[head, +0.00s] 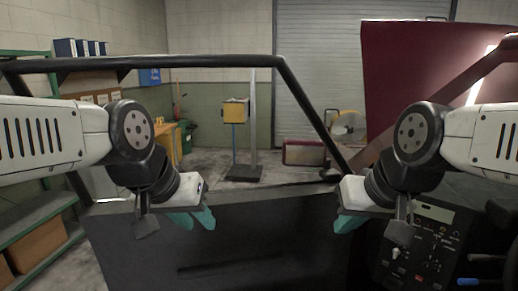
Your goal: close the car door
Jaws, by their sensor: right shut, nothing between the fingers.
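The car door is most likely the dark panel (270,245) low in the middle of the head view, with a black window frame (190,62) rising above it. Whether it stands ajar cannot be told. My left gripper (195,219) has teal fingers with a gap between them, in front of the panel's upper left part. It holds nothing visible. My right gripper (348,219) is shut and empty in front of the panel's upper right part. I cannot tell whether either gripper touches the panel.
A console with buttons (420,245) is at the lower right, below my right arm. A dark red panel (420,80) stands at the upper right. Beyond the frame are a yellow box on a post (235,111) and a roller shutter (320,75). Green shelving (40,225) is at the left.

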